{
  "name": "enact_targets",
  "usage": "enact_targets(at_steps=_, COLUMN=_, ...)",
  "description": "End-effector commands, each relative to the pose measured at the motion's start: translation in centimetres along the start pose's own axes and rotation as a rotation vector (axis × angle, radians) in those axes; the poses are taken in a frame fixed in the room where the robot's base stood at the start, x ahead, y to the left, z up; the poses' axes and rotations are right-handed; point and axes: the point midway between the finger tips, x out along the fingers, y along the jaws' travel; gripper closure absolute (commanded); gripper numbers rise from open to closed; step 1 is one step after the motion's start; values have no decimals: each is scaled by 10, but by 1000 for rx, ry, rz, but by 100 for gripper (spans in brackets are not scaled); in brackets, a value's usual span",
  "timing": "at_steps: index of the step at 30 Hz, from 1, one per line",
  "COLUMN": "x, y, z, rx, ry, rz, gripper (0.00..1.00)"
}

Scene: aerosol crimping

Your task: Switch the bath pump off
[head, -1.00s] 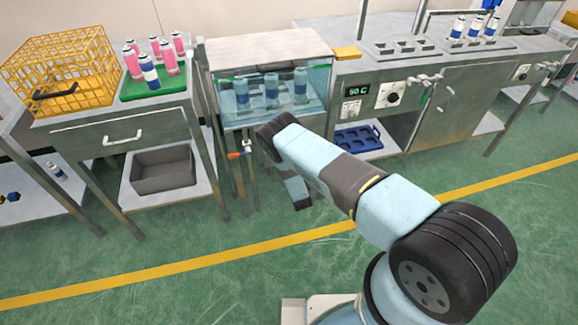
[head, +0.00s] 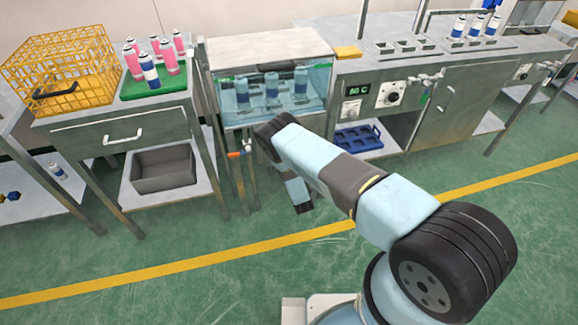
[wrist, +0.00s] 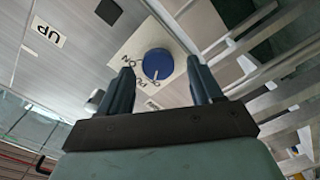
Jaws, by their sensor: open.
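The blue round pump knob (wrist: 157,64) sits on a cream plate (wrist: 178,91) in the wrist view. The plate carries rotated lettering that includes ON. A pale mark shows near the knob's lower edge; I cannot tell its setting. My gripper (wrist: 160,66) is open, with its two dark fingers on either side of the knob in the picture. I cannot tell whether they touch it. The water bath (head: 228,117) is a glass-fronted tank with several cans inside in the head view. My gripper and the knob are not clearly visible there.
Left of the bath, a bench (head: 70,127) holds a yellow wire crate (head: 62,68) and a green tray (head: 158,86) of cans. A steel cabinet (head: 455,105) with a display and valves stands right. Pale rails (wrist: 275,100) lie close right of my gripper. Green floor in front is clear.

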Motion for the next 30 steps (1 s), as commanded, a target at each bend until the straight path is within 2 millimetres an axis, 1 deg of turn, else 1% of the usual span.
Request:
enact_targets(at_steps=1, x=-9, y=-1, z=0, rx=-1, ry=-1, rz=-2, gripper=35)
enact_targets(at_steps=9, x=-63, y=-1, z=1, rx=-1, ry=-2, rz=-4, gripper=35)
enact_targets(at_steps=15, x=-97, y=-1, z=0, rx=0, ry=0, rz=-3, gripper=35)
enact_targets(at_steps=18, x=-108, y=-2, z=0, rx=1, ry=0, rz=-3, gripper=35)
enact_targets(at_steps=21, x=-116, y=-2, z=0, rx=1, ry=0, rz=-2, gripper=35)
enact_targets(at_steps=30, x=-120, y=-1, z=0, rx=1, ry=0, rz=-2, gripper=35)
